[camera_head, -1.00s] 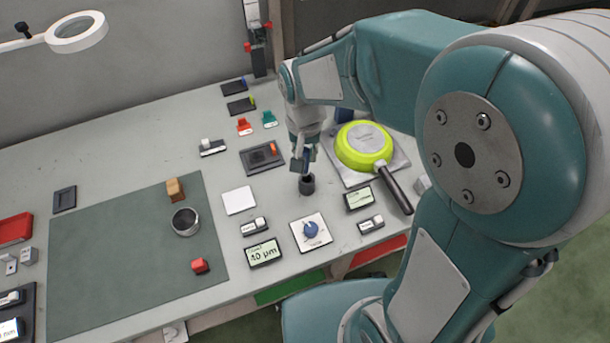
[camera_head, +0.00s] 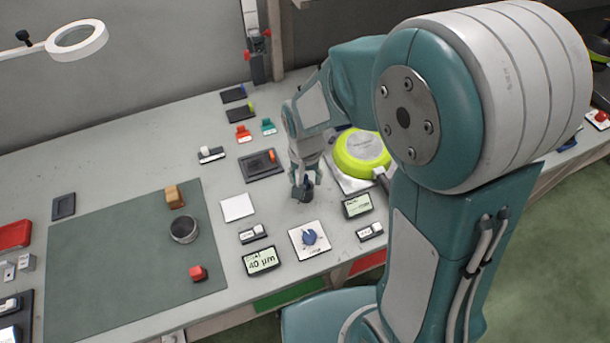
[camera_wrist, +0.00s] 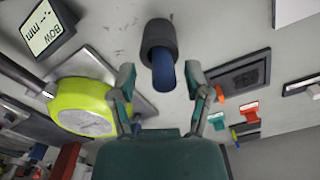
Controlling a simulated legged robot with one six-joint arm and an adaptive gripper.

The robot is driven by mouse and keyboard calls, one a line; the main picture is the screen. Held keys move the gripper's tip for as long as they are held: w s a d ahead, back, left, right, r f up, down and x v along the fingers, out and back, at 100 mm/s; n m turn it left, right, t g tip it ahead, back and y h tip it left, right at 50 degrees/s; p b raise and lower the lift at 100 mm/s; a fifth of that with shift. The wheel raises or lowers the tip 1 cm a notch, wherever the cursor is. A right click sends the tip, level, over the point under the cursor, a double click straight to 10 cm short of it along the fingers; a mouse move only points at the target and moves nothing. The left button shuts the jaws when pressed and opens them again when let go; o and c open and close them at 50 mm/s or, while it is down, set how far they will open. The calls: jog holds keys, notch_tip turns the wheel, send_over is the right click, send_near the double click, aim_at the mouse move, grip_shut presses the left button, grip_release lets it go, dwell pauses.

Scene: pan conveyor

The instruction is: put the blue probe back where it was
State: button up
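The blue probe (camera_wrist: 163,76) stands in a dark round holder (camera_wrist: 158,42), with its rounded blue end sticking out toward the wrist camera. My gripper (camera_wrist: 161,78) is open, with one finger on each side of the probe and a visible gap to both. In the head view my gripper (camera_head: 303,183) points down at the dark holder (camera_head: 304,194) on the bench. The fingers and holder overlap there, so the probe is mostly hidden in that view.
A lime-green pan (camera_head: 360,152) on a plate lies just right of my gripper. A dial panel (camera_head: 310,240), small displays and a white square (camera_head: 237,207) lie in front. A dark tray (camera_head: 262,166) is to the left. The green mat (camera_head: 110,250) is farther left.

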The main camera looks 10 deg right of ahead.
jog(key=r, duration=1)
jog(key=shift+s+r, duration=0.2)
jog(key=shift+s, duration=0.05)
jog(key=s+d+r+n+t, duration=0.2)
jog(key=s+d+r+t, duration=0.3)
jog(key=s+d+r, duration=0.4)
jog(key=shift+s+d+r+t, duration=0.3)
jog(key=shift+s+d, duration=0.6)
jog(key=shift+s, duration=0.7)
